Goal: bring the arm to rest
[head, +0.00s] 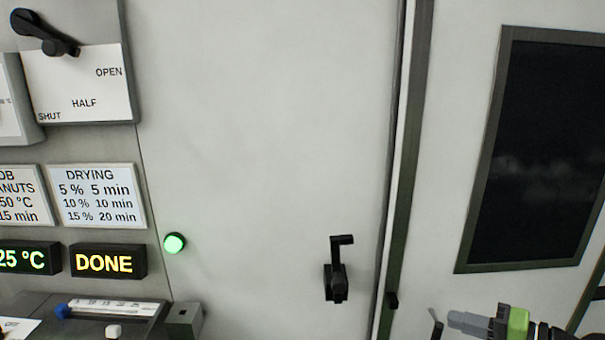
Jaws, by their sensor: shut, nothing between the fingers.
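My gripper (453,321) is at the bottom right, its grey fingers pointing left and together, with nothing between them. A bright green band and dark parts of my arm show behind the fingers, cut off by the right edge. The gripper appears apart from the black crank handle (337,283) on the pale door or panel to its left. A thin dark lever-like piece (437,324) shows just left of the fingertips; I cannot tell whether they touch.
A black lever (45,33) sits by a plate marked OPEN, HALF, SHUT (85,88). Displays read 25 °C (25,259) and DONE (105,262). A green lamp (174,243) is lit. A console (95,320) juts out at bottom left. A dark window (540,150) is at right.

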